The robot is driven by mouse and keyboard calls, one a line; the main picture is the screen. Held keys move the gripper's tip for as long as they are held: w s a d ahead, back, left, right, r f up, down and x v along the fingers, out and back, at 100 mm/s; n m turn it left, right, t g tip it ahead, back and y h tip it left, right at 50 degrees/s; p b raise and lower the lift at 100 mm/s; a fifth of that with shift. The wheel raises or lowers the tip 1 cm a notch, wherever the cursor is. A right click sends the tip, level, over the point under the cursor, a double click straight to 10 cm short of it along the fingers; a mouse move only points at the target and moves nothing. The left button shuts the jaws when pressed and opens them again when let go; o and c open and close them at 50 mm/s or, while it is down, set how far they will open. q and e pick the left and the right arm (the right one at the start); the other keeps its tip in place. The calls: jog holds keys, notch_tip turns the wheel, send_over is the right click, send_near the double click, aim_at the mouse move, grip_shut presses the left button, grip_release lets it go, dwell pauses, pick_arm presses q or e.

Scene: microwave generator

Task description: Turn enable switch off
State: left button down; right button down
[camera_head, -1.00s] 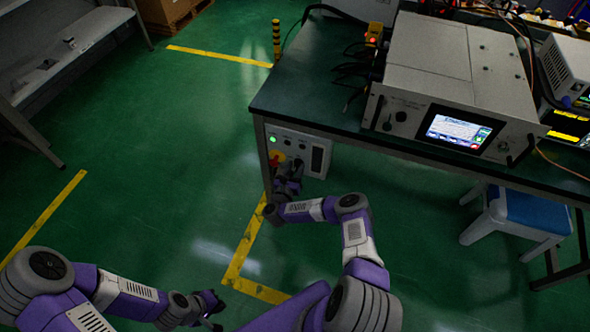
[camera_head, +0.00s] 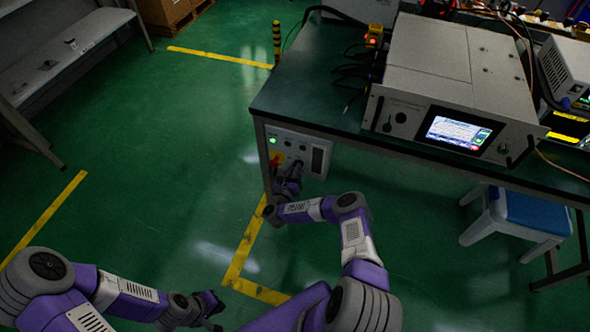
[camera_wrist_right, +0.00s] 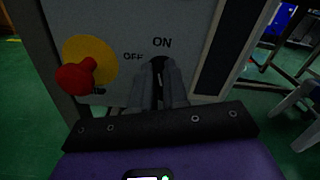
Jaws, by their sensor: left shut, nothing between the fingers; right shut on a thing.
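The control panel (camera_head: 318,143) is a light grey box under the near left corner of the bench. In the right wrist view, its enable switch (camera_wrist_right: 158,63) is a dark knob below the "ON" label and right of the "OFF" label. My right gripper (camera_wrist_right: 160,72) is shut on the switch, and its fingers hide most of the knob, so I cannot tell its exact angle. In the head view my right gripper (camera_head: 297,168) is at the panel front. My left gripper (camera_head: 213,306) is shut and empty, low over the floor, away from the panel.
A red emergency button on a yellow disc (camera_wrist_right: 80,72) sticks out just left of the switch. The bench (camera_head: 300,95) carries a grey instrument with a lit screen (camera_head: 457,130). A blue-topped stool (camera_head: 530,210) stands right. The floor left of the bench is clear.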

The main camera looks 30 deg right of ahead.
jog(key=shift+w+a+f+n+p, duration=0.15)
jog(key=shift+n+p, duration=0.1)
jog(key=shift+n, duration=2.15)
jog(key=shift+w+d+f+n+p, duration=0.1)
jog(key=shift+n+p, duration=0.2)
jog(key=shift+n, duration=2.1)
jog(key=shift+w+a+f+n+p, duration=0.15)
jog(key=shift+n+p, duration=0.1)
jog(key=shift+n, duration=2.15)
jog(key=shift+s+d, duration=0.1)
jog(key=c, duration=1.1)
grip_release()
jog(key=shift+f, duration=0.1)
jog(key=shift+c, duration=0.2)
jog(key=p+v, duration=0.2)
jog(key=v, duration=0.5)
jog(key=shift+s+a+p, duration=0.2)
jog(key=shift+p, duration=0.1)
